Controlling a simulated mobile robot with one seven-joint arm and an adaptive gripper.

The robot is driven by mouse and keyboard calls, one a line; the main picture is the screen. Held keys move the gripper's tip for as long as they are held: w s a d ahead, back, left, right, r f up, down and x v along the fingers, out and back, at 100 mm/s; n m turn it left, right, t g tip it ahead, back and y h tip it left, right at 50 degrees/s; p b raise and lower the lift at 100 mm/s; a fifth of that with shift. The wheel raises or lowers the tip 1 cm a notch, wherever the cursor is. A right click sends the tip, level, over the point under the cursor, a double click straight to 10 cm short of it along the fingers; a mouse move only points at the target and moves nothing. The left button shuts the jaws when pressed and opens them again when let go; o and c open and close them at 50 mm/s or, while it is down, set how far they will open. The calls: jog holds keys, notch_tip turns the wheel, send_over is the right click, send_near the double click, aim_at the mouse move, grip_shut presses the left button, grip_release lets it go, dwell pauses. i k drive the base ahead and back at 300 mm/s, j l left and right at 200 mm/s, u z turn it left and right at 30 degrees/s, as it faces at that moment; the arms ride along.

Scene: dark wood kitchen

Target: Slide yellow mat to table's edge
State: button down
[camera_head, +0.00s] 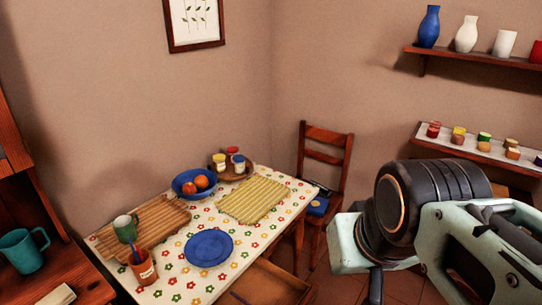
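The yellow mat (253,199) is striped and lies flat on the table's right part, near its right edge. The table (225,274) has a white cover with a flower pattern. My gripper (375,284) is at the lower right, in front of the table's right side and apart from the mat. Only a dark part of it shows below my pale green arm end, and whether its fingers are open or shut is hidden. Nothing is seen held.
A blue plate (208,248) lies in front of the mat. A blue bowl with oranges (194,183) and a tray of jars (230,172) stand behind it. A wooden board (150,222), a green mug (125,228) and a terracotta cup (143,267) are left. A chair (322,180) stands right.

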aim_at(248, 204)
jog(key=i+l+u, duration=0.1)
jog(key=l, duration=0.65)
jog(key=i+l+u, duration=0.1)
jog(key=l, duration=0.3)
jog(key=i+l, duration=0.15)
jog(key=l, duration=0.2)
jog(key=i+l+u, duration=0.25)
jog(key=i+l, duration=0.3)
jog(key=l, duration=0.15)
